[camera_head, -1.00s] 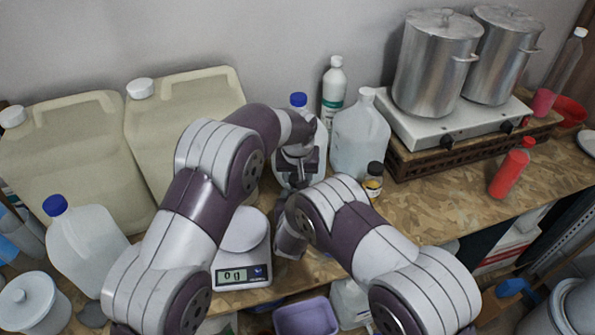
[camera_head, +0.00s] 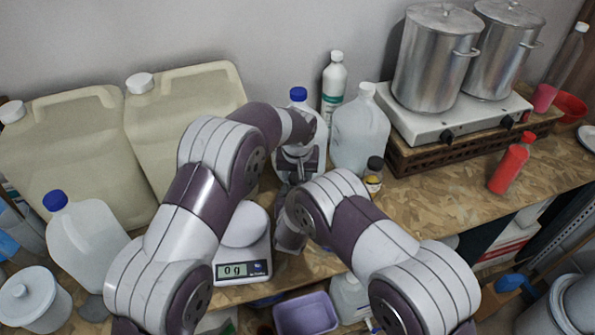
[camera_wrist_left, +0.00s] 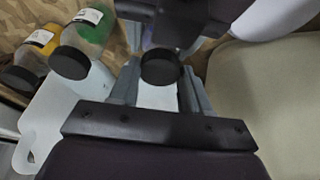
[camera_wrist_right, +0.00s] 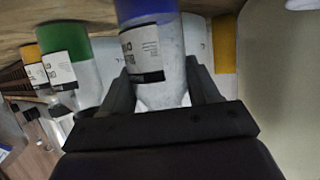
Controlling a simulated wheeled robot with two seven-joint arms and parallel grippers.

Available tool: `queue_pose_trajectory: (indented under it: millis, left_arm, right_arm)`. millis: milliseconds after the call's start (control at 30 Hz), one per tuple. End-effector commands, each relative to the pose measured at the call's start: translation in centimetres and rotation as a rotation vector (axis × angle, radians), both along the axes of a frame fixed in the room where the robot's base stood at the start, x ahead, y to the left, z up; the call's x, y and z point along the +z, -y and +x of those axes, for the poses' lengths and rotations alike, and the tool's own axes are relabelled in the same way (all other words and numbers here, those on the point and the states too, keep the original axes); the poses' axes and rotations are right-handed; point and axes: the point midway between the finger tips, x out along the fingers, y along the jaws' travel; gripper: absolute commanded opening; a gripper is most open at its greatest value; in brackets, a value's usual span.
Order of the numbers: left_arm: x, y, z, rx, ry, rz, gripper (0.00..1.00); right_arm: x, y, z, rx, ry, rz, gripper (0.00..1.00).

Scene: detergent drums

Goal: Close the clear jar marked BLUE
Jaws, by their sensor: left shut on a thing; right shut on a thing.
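My left gripper (camera_head: 288,186) is in the middle of the head view, in front of the blue-capped jug. In the left wrist view its fingers (camera_wrist_left: 160,72) are shut on a round black lid (camera_wrist_left: 159,66). My right gripper (camera_wrist_right: 158,72) is shut on a clear jar (camera_wrist_right: 172,84) with blue contents and a white label whose text is too blurred to read. The right wrist picture is upside down, so the jar stands roughly upright. The jar's mouth is hidden by the gripper body, and I cannot tell whether the lid touches it. In the head view my arms hide this jar.
A green jar (camera_wrist_left: 93,22) and a yellow jar (camera_wrist_left: 33,52), both black-lidded, stand beside the lid. A scale (camera_head: 244,268) reading 0 g is near the table's front. Large canisters (camera_head: 185,105) stand at the back left, a hot plate (camera_head: 455,122) with pots at the right.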

Motion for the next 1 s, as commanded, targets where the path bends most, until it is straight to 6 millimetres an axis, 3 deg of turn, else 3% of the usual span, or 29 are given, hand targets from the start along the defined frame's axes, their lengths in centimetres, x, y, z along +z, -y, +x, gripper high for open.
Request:
queue_pose_trajectory:
  millis: [200, 233, 333, 700, 800, 1000]
  left_arm:
    - [-0.47, -0.01, -0.01, 0.0, -0.001, 0.0, 0.19]
    - [-0.49, -0.01, -0.01, 0.0, -0.001, 0.0, 0.19]
    - [-0.47, -0.07, 0.0, -0.039, -0.003, 0.001, 0.19]
    - [-0.54, -0.46, 0.21, -0.744, -0.004, -0.001, 0.19]
    - [-0.52, -0.41, 0.21, -0.833, -0.002, -0.001, 0.19]
    - [-0.5, -0.4, 0.2, -0.852, 0.0, 0.0, 0.19]
  right_arm:
    - [-0.11, 0.03, -0.06, 0.0, -0.002, -0.001, 0.06]
    - [-0.11, 0.03, -0.06, 0.0, -0.002, -0.001, 0.0]
    - [-0.11, 0.03, -0.06, 0.0, -0.003, -0.001, 0.0]
    - [-0.11, 0.05, -0.05, -0.001, -0.003, -0.001, 0.0]
    - [-0.11, 0.05, -0.05, -0.001, -0.003, -0.001, 0.0]
    - [-0.12, 0.06, -0.05, -0.001, -0.003, -0.001, 0.0]
